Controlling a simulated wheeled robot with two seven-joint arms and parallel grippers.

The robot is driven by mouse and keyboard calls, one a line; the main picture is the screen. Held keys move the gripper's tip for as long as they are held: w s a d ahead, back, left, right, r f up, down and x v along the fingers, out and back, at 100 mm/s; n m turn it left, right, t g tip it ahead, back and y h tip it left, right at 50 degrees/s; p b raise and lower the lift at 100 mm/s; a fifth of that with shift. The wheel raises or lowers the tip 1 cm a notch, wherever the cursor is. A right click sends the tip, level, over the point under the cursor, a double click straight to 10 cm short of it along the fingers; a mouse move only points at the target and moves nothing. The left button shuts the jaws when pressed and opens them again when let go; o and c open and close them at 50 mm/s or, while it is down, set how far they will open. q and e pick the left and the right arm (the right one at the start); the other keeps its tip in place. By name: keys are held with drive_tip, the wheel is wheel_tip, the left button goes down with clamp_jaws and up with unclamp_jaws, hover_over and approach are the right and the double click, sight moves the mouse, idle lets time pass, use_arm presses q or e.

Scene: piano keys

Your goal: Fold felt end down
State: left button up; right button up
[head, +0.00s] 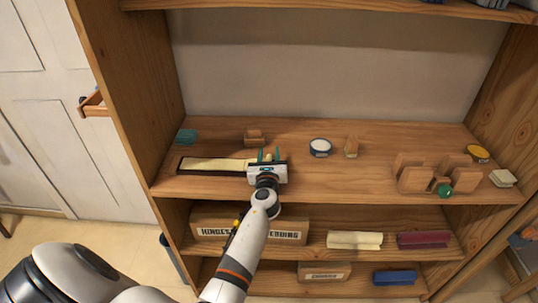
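A long cream felt strip (215,164) lies on a dark flat board (200,172) at the left of the middle shelf. My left gripper (269,156) is over the right end of the strip and hides that end. Its two teal fingers point toward the back of the shelf and stand apart. A small tan piece shows between them; I cannot tell whether it is the felt's end or whether the fingers touch it. My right gripper is not in view.
A teal block (186,136), a wooden block (254,136), a round blue-and-white tin (320,147) and another small block (351,147) stand behind and right. Wooden pieces (412,178) stand at the far right. The shelf between is clear.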

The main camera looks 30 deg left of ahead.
use_arm(q)
clamp_jaws()
drive_tip(key=shift+s+a+r+n+p, duration=0.1)
drive_tip(key=shift+a+r+n+p, duration=0.1)
drive_tip(key=shift+r+n+p, duration=0.4)
drive_tip(key=n, duration=0.1)
drive_tip(key=r+n, duration=0.1)
drive_tip(key=shift+s+a+n, duration=0.25)
drive_tip(key=shift+a+n, duration=0.05)
drive_tip(key=shift+a, duration=0.05)
